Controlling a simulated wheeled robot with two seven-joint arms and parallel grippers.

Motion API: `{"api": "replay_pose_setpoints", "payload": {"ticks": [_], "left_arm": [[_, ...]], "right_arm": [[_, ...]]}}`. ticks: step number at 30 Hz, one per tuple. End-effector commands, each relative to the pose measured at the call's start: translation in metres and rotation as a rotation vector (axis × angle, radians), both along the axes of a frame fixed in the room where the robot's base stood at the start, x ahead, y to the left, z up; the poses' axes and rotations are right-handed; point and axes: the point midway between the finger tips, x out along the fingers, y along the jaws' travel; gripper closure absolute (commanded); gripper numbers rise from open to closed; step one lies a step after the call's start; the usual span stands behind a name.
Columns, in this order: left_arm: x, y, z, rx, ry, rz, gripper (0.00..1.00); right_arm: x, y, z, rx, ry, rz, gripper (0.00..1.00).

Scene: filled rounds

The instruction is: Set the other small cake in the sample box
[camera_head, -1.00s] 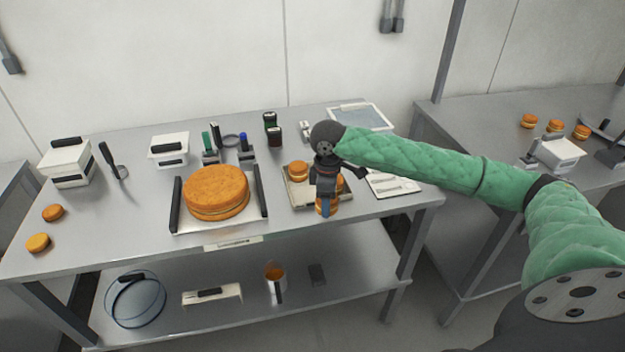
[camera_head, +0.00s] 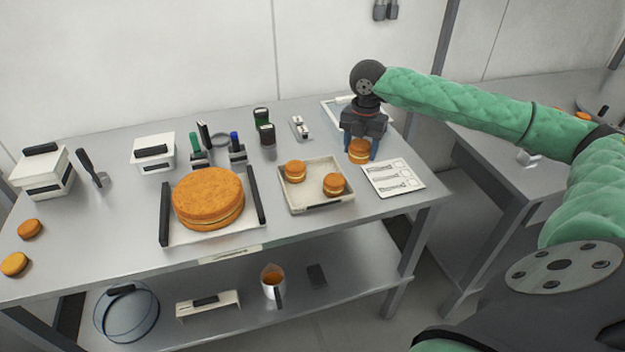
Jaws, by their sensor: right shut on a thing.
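My right gripper (camera_head: 360,146) points down at the back right of the table, shut on a small orange layered cake (camera_head: 358,152). The held cake is beside a shallow beige tray (camera_head: 313,208) and just behind a printed white card. Two more small cakes, one at the back left (camera_head: 295,171) and one at the front right (camera_head: 334,184), stand in the tray. I cannot tell for sure which container is the sample box. A white-rimmed, flat tray-like thing (camera_head: 333,111) lies behind my gripper, partly hidden by it. My left gripper is out of view.
A large cake (camera_head: 208,198) stands on a black-handled board. White lidded boxes (camera_head: 154,153) (camera_head: 42,171), dark jars (camera_head: 266,134) and a small metal tool (camera_head: 299,127) stand around. The printed card (camera_head: 393,178) lies right of the tray. Two small cakes (camera_head: 22,247) sit far left.

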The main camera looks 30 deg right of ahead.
Motion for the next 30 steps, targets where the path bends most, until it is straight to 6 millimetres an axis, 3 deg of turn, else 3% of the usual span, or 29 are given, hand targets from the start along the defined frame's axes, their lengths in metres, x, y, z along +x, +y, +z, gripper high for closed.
{"api": "replay_pose_setpoints", "payload": {"ticks": [3,6,24,30], "left_arm": [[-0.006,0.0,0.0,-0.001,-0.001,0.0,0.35],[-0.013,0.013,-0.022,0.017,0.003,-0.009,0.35],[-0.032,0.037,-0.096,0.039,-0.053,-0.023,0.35],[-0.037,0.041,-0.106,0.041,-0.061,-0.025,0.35]], "right_arm": [[0.007,0.002,-0.002,0.002,-0.001,0.012,0.54],[0.019,0.007,-0.008,0.003,-0.001,0.014,0.54],[0.102,0.041,-0.063,0.001,0.001,0.011,0.54],[0.108,0.043,-0.073,-0.001,-0.001,0.011,0.54]]}}
